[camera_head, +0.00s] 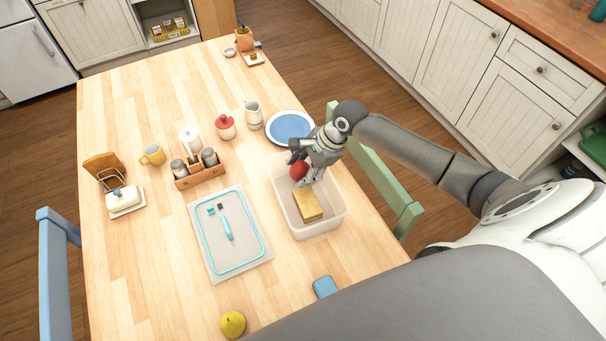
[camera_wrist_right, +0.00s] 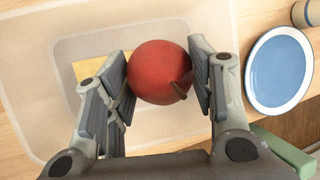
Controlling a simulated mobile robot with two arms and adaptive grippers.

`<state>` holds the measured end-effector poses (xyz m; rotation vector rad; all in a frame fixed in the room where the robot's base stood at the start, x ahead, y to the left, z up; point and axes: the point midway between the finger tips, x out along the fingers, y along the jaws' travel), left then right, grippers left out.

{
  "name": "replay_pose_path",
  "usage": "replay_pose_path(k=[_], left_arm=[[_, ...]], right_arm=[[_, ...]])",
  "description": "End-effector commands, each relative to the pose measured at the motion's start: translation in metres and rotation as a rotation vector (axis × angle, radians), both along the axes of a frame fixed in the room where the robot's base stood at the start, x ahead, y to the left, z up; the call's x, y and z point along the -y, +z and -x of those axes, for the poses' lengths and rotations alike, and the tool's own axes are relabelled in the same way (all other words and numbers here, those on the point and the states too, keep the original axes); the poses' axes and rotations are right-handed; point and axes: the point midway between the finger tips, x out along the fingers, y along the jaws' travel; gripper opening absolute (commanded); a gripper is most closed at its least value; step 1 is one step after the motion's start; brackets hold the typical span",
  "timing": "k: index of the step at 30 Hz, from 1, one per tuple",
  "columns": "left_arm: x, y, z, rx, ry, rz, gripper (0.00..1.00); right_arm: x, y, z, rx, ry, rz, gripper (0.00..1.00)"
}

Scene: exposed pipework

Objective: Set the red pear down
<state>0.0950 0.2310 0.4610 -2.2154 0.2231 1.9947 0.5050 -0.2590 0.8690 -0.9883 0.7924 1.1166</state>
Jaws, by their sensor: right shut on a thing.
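The red pear (camera_head: 299,170) is between the fingers of my right gripper (camera_head: 305,172). In the right wrist view the round red pear (camera_wrist_right: 160,72) shows its short brown stem toward me, with a finger pad against each side. The right gripper (camera_wrist_right: 165,80) is shut on it. In the head view the pear is over the far part of a translucent plastic bin (camera_head: 330,221). I cannot tell whether the pear touches the bin's floor. My left gripper is not in view.
A yellow sponge-like block (camera_head: 307,204) lies in the bin. A yellow pear (camera_head: 232,324) stands near the table's front. The table's left side has free room.

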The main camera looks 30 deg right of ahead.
Motion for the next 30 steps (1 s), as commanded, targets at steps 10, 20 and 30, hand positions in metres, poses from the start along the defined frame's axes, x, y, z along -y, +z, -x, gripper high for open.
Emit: replay_pose_path(k=[10, 20, 30], left_arm=[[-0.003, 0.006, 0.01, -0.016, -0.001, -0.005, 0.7], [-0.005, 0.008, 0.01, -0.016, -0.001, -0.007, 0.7], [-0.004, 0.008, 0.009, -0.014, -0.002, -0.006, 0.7]], right_arm=[[0.0, -0.031, -0.001, 0.001, 0.0, 0.0, 0.22], [0.0, -0.036, 0.0, -0.001, -0.002, -0.001, 0.22], [0.001, -0.039, 0.0, 0.0, -0.001, 0.001, 0.72]])
